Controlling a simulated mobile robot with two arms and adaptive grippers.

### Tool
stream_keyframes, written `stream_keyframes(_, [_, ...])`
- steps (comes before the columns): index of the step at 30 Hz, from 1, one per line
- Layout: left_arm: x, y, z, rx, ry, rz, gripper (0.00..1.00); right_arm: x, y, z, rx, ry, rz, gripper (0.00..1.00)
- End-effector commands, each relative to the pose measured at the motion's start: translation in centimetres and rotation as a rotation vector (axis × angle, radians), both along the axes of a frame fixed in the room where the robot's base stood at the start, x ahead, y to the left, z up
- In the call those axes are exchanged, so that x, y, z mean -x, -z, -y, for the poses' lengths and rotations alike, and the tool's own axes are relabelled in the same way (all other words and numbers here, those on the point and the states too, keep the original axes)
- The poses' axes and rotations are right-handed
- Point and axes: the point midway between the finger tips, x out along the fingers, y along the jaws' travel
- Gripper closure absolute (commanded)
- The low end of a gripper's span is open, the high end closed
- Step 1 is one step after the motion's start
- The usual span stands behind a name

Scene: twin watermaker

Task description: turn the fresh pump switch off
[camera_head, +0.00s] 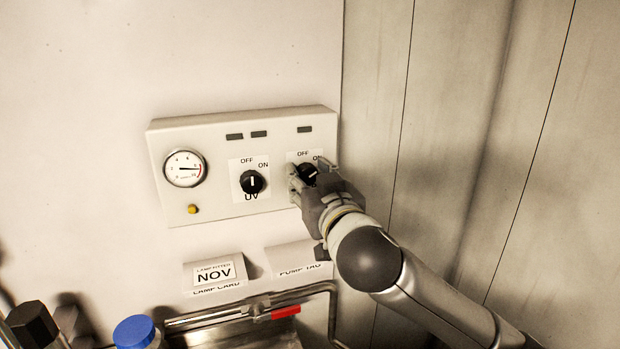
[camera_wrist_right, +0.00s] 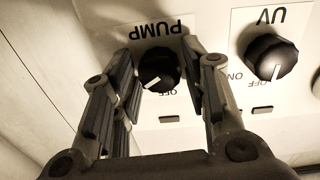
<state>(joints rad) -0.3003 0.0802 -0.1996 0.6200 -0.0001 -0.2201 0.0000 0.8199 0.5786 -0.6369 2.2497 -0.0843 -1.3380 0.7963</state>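The pump switch is a black knob (camera_head: 308,172) on the right of a pale control panel (camera_head: 222,210). In the right wrist view the pump knob (camera_wrist_right: 160,72) sits under an upside-down PUMP label. Its white pointer is tilted toward the ON side, away from OFF. My right gripper (camera_head: 315,178) is at this knob and covers part of it and its label. In the right wrist view the fingers of my right gripper (camera_wrist_right: 160,60) are apart, one on each side of the knob. Whether they touch it I cannot tell. My left gripper is not in view.
The UV knob (camera_head: 252,182) is left of the pump knob, its pointer vertical. A round gauge (camera_head: 184,168) and yellow button (camera_head: 193,209) are further left. Below are a NOV card (camera_head: 215,274), a pump tag (camera_head: 300,258), a red piece (camera_head: 285,312) and a blue cap (camera_head: 134,331).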

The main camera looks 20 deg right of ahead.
Motion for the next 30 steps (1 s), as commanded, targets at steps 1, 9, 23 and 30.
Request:
stream_keyframes(1, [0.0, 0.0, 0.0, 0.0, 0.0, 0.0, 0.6, 0.0, 0.0, 0.0, 0.0, 0.0, 0.0, 0.7])
stream_keyframes(9, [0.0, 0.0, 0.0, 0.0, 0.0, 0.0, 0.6, 0.0, 0.0, 0.0, 0.002, 0.0, 0.0, 0.92])
stream_keyframes(23, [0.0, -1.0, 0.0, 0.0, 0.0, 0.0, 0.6, 0.0, -0.1, 0.0, 0.184, 0.001, 0.004, 0.92])
stream_keyframes(30, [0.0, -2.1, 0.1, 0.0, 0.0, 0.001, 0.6, 0.0, -0.1, 0.0, 0.403, 0.0, 0.01, 0.92])
